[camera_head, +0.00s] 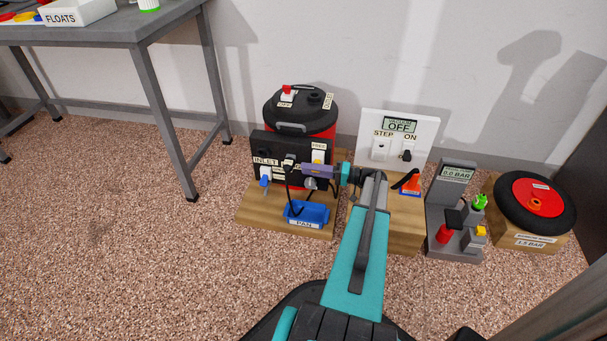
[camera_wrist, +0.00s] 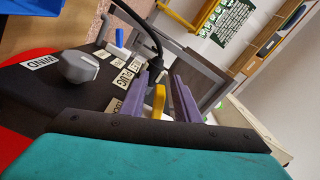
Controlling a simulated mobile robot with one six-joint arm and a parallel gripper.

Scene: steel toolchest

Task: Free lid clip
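A yellow clip (camera_wrist: 158,101) stands between the two purple fingers of my gripper (camera_wrist: 163,92) in the wrist view, with visible gaps beside it. My gripper is open around the clip. In the head view, my gripper (camera_head: 306,170) reaches leftward across the black panel (camera_head: 268,143) in front of the red and black vacuum (camera_head: 310,122). A little yellow shows at the clip (camera_head: 317,160) below a white label that seems to read FREE. My fingers partly cover this area, so the clip's lower part is hidden.
A grey knob (camera_wrist: 80,67), a black cable (camera_wrist: 143,30) and a blue-handled part (camera_wrist: 120,38) are close to my fingers. A blue pan (camera_head: 306,213) sits below. The white switch panel (camera_head: 397,138), grey pressure stand (camera_head: 452,210) and wheel (camera_head: 537,200) stand to the right.

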